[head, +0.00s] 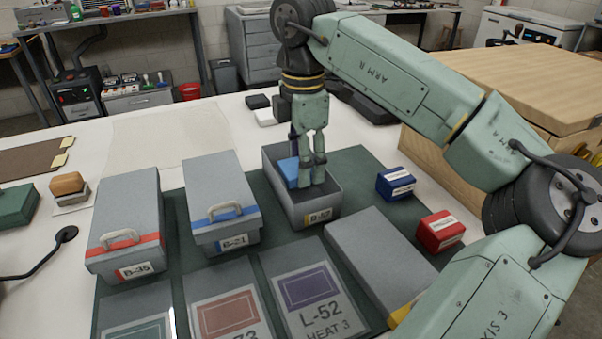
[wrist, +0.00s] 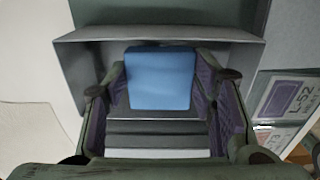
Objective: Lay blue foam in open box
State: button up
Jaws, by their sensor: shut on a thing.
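The blue foam (head: 288,172) is a small block, partly hidden behind my gripper in the head view. In the wrist view the blue foam (wrist: 161,78) sits between my two fingers. My gripper (head: 313,178) points down into the open box and is shut on the foam. The open grey box (head: 323,209) stands on the dark green mat with a yellow-marked label on its front. Its grey wall (wrist: 70,75) surrounds the foam in the wrist view. Whether the foam touches the box floor cannot be told.
Closed grey boxes with a red band (head: 125,225) and a blue band (head: 220,205) stand to the left. A grey lid (head: 380,260) lies front right. Blue (head: 395,184) and red (head: 440,231) blocks lie to the right. Flat cards, including L-52 (head: 312,300), lie in front.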

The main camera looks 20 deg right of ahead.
jog(key=shift+f, duration=1.7)
jog(key=shift+f, duration=0.2)
jog(key=o, duration=0.7)
jog(key=shift+o, duration=0.2)
jog(key=shift+r, duration=0.15)
notch_tip(320, 180, up, 12)
jog(key=shift+r+b, duration=0.1)
jog(key=shift+b, duration=0.2)
